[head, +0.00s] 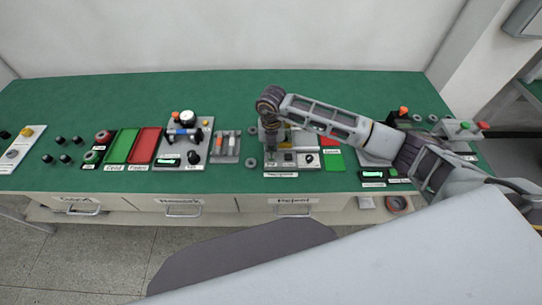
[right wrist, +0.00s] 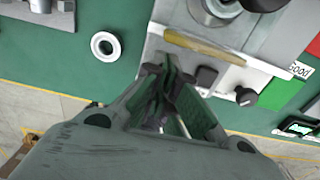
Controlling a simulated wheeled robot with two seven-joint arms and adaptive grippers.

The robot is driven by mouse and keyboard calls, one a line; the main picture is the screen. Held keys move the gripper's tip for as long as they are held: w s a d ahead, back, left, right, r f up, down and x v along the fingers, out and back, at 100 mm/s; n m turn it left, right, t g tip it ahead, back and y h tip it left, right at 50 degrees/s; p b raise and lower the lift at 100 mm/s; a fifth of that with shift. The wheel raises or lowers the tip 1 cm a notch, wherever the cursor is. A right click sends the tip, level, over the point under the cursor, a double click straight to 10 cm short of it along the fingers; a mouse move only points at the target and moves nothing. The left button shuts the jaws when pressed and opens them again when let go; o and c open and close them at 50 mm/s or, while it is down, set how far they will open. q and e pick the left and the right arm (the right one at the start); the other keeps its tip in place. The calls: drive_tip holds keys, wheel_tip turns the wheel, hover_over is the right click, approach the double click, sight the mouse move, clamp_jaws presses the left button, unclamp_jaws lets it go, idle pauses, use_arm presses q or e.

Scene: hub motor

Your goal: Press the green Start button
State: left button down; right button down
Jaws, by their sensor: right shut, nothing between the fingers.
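My right gripper (head: 270,143) points down over the left part of the grey station (head: 308,160) in the middle of the bench. In the right wrist view the gripper (right wrist: 170,68) is shut and empty, its tips over the light panel of that station. A dark square part (right wrist: 206,77) and a black knob (right wrist: 246,97) lie just right of the fingers. I cannot make out a green Start button there; the fingers may hide it. A small green part (head: 465,125) shows on the device at the far right, its label unreadable. My left gripper is out of view.
A green tray (head: 120,146) and a red tray (head: 146,146) lie on the left of the green bench (head: 230,90). A fixture with a white round top (head: 187,117) stands beside them. A metal ring (right wrist: 105,47) lies left of the station. The back of the bench is clear.

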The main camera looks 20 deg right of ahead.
drive_tip(key=shift+f+b, duration=0.85)
drive_tip(key=shift+f, duration=0.45)
drive_tip(key=shift+r, duration=0.1)
drive_tip(key=shift+r+p, duration=1.95)
drive_tip(key=shift+r, duration=1.55)
drive_tip(key=shift+r, duration=0.1)
wheel_tip(320, 180, up, 7)
drive_tip(key=p, duration=0.4)
drive_tip(key=shift+f, duration=0.2)
